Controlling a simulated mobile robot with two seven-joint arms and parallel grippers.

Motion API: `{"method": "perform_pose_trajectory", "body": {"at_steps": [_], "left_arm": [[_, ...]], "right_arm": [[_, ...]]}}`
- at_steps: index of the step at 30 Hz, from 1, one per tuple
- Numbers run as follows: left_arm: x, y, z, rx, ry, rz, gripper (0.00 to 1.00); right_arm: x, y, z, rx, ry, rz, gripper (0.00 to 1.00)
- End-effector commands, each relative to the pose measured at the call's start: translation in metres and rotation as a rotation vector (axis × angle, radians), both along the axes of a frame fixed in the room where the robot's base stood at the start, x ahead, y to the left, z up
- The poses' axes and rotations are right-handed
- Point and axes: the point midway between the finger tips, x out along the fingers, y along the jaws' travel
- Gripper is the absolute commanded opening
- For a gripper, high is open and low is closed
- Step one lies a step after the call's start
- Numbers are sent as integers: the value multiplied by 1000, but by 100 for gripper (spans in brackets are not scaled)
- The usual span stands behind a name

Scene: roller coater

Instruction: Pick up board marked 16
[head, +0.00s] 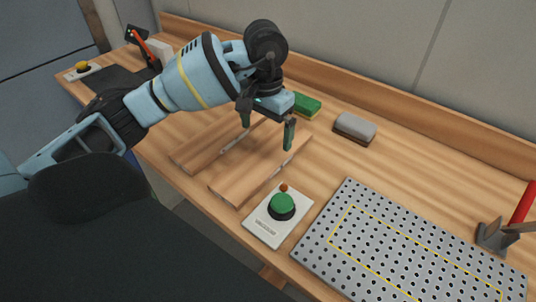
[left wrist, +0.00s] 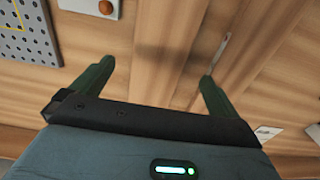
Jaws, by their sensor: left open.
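Two light wooden boards lie side by side on the wooden bench in the head view, a left board (head: 200,150) and a right board (head: 240,181). I cannot read a number on either, so I cannot tell which is 16. My left gripper (head: 267,139) is over the far part of the boards, fingers pointing down, open and empty. In the left wrist view its two green fingers (left wrist: 152,80) are spread apart above wood, with a shadow between them. The gripper and its arm hide part of the boards' far ends. My right gripper is not in view.
A control box with a green button (head: 282,206) stands in front of the boards, beside a perforated metal plate (head: 405,245). A green-and-yellow sponge (head: 306,104) and a grey block (head: 355,128) lie behind. A red-handled tool (head: 522,205) stands far right.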

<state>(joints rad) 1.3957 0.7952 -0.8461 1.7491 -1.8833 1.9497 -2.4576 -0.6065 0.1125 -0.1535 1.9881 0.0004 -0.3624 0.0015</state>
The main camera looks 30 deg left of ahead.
Motion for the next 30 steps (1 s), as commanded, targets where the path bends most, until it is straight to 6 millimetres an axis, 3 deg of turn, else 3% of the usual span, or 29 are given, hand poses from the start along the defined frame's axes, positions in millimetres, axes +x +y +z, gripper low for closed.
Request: {"method": "perform_pose_trajectory", "body": {"at_steps": [7,14,24,30], "left_arm": [[-1,0,-23,-1,2,1,100],[-1,0,-29,-1,2,1,100],[-4,2,-69,-2,1,0,100],[-3,2,-76,-1,0,1,100]], "right_arm": [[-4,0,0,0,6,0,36],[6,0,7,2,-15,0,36],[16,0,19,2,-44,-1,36],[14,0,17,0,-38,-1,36]]}}
